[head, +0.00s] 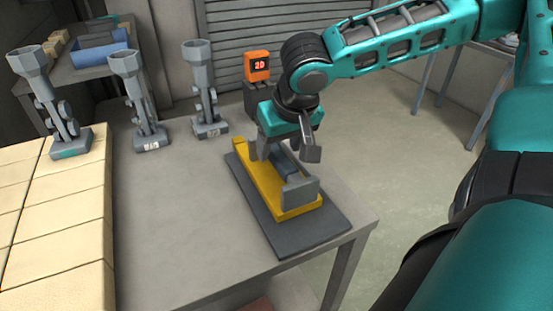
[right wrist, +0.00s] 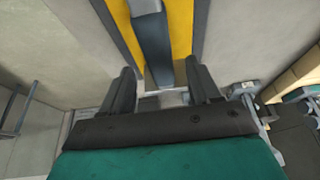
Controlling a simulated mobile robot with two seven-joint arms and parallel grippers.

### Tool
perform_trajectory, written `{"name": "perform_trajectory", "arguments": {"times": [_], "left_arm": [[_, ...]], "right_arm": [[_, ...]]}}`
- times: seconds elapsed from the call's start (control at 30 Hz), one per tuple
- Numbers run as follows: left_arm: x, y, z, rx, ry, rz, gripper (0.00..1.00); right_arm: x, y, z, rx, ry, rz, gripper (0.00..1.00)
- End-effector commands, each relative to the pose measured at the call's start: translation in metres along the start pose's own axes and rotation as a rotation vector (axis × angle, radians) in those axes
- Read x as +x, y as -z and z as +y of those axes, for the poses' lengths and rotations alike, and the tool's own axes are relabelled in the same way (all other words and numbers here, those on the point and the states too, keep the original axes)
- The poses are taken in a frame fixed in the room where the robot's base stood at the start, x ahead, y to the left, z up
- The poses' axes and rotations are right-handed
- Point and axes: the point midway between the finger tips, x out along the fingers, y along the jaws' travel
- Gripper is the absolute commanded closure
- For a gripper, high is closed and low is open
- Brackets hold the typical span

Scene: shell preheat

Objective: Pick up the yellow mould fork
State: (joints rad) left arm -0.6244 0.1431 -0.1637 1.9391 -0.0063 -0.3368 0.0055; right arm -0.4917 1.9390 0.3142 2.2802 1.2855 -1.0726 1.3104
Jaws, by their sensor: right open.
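The yellow mould fork (head: 262,187) lies on a dark grey mat (head: 312,238) near the right side of the table. It has a long yellow base with a grey bar along its middle and a grey upright plate at its near end. My right gripper (head: 283,152) is over its far half, pointing down, its fingers apart. In the right wrist view, the fork (right wrist: 181,28) and its grey bar (right wrist: 151,45) show ahead, between the fingers of the open gripper (right wrist: 159,70). I cannot tell whether a finger touches it. My left gripper is not in view.
Grey funnel-topped stands (head: 61,108), (head: 138,100) and (head: 203,90) stand at the table's back left. An orange display (head: 257,66) is behind the fork. Pale blocks (head: 55,220) fill the left. The table's middle is clear; its right edge is close to the mat.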

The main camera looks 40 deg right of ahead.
Motion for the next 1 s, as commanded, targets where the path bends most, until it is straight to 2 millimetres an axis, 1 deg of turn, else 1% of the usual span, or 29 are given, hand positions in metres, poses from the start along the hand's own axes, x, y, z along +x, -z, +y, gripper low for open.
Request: {"name": "perform_trajectory", "arguments": {"times": [0.03,0.13,0.2,0.3,0.57,1.0], "left_arm": [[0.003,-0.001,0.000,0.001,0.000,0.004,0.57],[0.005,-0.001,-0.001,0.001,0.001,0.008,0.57],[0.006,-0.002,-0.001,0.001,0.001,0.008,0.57],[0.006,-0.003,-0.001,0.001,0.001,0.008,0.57],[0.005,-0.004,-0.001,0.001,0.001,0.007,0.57],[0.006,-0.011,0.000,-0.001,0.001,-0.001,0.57]], "right_arm": [[0.009,-0.001,0.000,-0.001,-0.004,-0.004,0.38],[0.021,-0.001,-0.001,0.000,-0.003,-0.003,0.38],[0.029,0.000,-0.001,0.001,-0.003,-0.003,0.38],[0.035,0.000,-0.001,0.001,-0.002,-0.001,0.38],[0.036,0.001,-0.001,0.002,-0.001,0.000,0.38],[0.039,-0.001,-0.001,0.002,-0.001,0.000,0.38]]}}
